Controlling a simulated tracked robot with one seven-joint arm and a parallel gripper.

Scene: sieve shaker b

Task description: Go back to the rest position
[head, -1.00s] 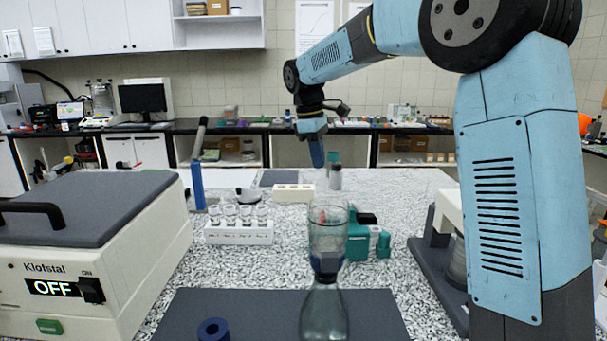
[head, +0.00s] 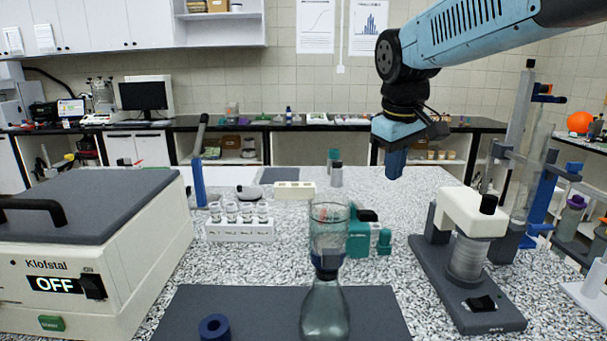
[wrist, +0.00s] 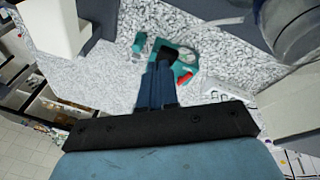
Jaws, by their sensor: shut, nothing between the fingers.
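My gripper (head: 394,165) is up in the air over the right part of the speckled table (head: 405,230) in the head view, pointing down. Its blue fingers are shut and hold nothing. In the wrist view the shut fingers (wrist: 158,85) also show, with the teal device (wrist: 183,65) seen beyond them on the table. My gripper touches nothing that I can see.
The sieve shaker (head: 90,250), its display reading OFF, stands at left. A glass flask with a funnel (head: 326,305) stands on the dark mat (head: 255,310). A white vial rack (head: 240,231) is behind. A white-headed instrument (head: 470,210) stands at right below my arm.

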